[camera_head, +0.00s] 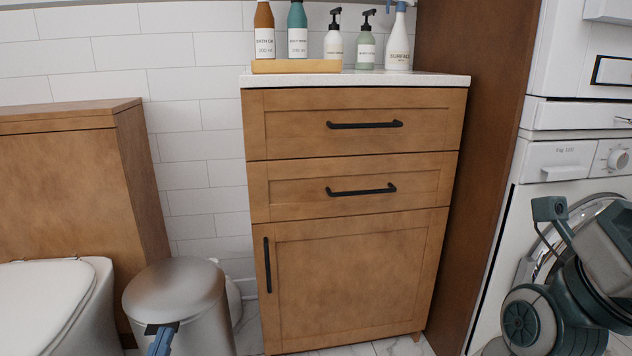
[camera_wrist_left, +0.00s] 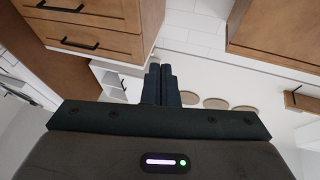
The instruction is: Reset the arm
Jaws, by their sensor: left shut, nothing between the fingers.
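My left gripper (camera_head: 162,338) shows at the bottom edge of the head view, in front of the metal bin. Its narrow blue fingers also show in the left wrist view (camera_wrist_left: 161,84), side by side and shut, with nothing between them. Most of the left arm is out of the head view. My right gripper does not show.
A brushed metal bin (camera_head: 176,290) stands between the toilet (camera_head: 55,305) and a wooden cabinet (camera_head: 350,275). A tray (camera_head: 295,66) with bottles sits on the cabinet's white top (camera_head: 430,79). The drawers and door are closed. A washing machine (camera_head: 560,185) stands at right.

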